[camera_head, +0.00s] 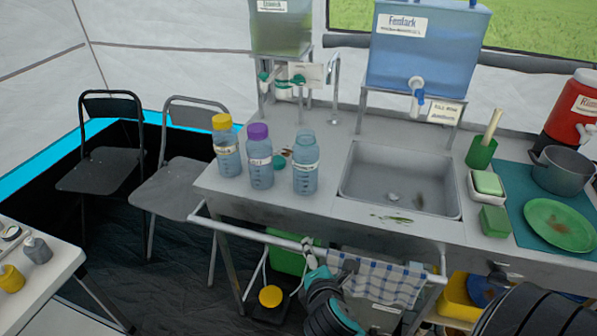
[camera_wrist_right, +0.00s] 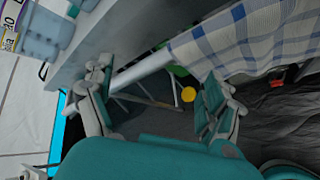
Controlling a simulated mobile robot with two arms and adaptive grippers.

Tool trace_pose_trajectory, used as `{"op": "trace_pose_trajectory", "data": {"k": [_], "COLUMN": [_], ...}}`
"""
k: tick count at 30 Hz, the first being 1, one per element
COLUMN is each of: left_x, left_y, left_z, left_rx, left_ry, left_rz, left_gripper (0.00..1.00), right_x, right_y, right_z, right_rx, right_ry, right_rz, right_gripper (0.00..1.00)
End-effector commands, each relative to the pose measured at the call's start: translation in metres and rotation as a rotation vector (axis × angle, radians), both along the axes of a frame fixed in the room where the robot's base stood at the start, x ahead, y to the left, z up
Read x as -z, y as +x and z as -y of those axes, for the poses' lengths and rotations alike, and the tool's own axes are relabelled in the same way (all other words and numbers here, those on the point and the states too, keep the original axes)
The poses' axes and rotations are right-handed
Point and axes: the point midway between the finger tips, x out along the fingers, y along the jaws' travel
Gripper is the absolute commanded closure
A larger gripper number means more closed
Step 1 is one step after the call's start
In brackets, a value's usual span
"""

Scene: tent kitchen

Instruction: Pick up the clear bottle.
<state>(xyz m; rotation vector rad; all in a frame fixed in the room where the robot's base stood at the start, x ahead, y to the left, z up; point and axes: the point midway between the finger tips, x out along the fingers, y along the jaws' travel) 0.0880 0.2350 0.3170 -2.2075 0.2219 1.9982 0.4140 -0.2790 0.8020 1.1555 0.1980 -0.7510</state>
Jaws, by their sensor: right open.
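The clear bottle (camera_head: 305,165) stands upright on the counter left of the sink, with a clear top and a pale label. A purple-capped bottle (camera_head: 260,160) and a yellow-capped bottle (camera_head: 226,148) stand to its left. My right gripper (camera_head: 322,258) is low in front of the counter edge, below the bottle and beside the towel. In the right wrist view (camera_wrist_right: 152,95) its teal-padded fingers are spread with nothing between them. The bottles show only partly at the upper left there. My left gripper is not in view.
The counter (camera_head: 330,222) has a front rail (camera_head: 290,239) with a checked towel (camera_head: 375,278) hanging from it. A sink (camera_head: 400,182) is right of the bottle. Water dispensers (camera_head: 425,60) stand behind. Two chairs (camera_head: 112,150) are at the left.

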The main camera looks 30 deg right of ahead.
Motion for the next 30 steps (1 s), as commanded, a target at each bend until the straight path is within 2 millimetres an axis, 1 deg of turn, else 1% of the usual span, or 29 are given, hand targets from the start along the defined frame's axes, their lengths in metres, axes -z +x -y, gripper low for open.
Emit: {"op": "trace_pose_trajectory", "data": {"k": [1, 3, 6, 9, 12, 15, 17, 19, 30], "left_x": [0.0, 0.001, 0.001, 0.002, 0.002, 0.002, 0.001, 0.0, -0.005], "left_y": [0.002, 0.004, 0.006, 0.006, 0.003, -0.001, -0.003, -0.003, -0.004], "left_z": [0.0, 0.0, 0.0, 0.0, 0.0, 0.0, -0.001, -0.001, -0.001], "left_rx": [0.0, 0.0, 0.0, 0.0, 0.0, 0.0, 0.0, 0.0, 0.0], "left_ry": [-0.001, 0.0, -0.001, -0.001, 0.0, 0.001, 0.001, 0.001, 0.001], "left_rz": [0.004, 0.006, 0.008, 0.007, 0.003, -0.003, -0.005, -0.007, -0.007], "left_gripper": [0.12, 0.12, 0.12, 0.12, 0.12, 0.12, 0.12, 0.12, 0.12], "right_x": [-0.016, -0.04, -0.074, -0.102, -0.121, -0.131, -0.133, -0.134, -0.134], "right_y": [0.009, 0.02, 0.032, 0.039, 0.043, 0.046, 0.051, 0.06, 0.127], "right_z": [0.002, 0.005, 0.007, 0.006, 0.005, 0.004, 0.007, 0.013, 0.054], "right_rx": [-0.054, -0.126, -0.201, -0.245, -0.264, -0.269, -0.271, -0.268, -0.269], "right_ry": [-0.127, -0.333, -0.62, -0.866, -1.04, -1.127, -1.147, -1.151, -1.145], "right_rz": [0.006, -0.001, -0.022, -0.055, -0.089, -0.107, -0.113, -0.114, -0.114], "right_gripper": [0.12, 0.12, 0.12, 0.12, 0.12, 0.12, 0.12, 0.12, 0.12]}}
